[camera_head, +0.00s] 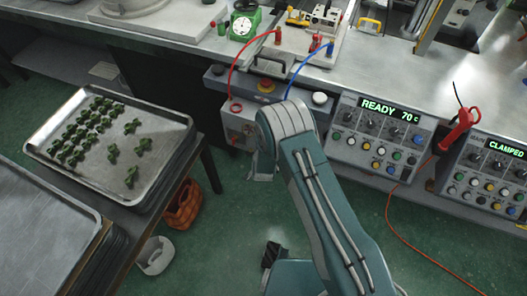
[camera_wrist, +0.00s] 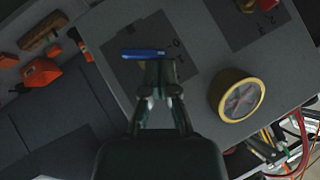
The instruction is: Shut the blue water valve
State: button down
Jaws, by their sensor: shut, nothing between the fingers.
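The blue valve handle (camera_wrist: 144,54) is a short bar in the wrist view, lying nearly crosswise over a dark square plate with faint markings on a grey panel. My gripper (camera_wrist: 158,68) is shut and empty, with its fingertips right at the bar's near side, toward its right half. I cannot tell whether they touch the bar. The valve body under the bar is hidden. In the head view my arm's bend fills the middle, and neither the blue valve nor my fingertips can be made out there.
A round brass-rimmed gauge (camera_wrist: 238,95) stands right of my gripper, with red cables beyond. Orange tools (camera_wrist: 41,72) lie at left. In the head view, a control box (camera_head: 378,140) reads "READY 70 c", and a metal tray (camera_head: 65,172) holds green pieces.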

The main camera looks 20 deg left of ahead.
jog(key=shift+a, duration=0.25)
dwell(0.3)
jog(key=shift+r, duration=0.75)
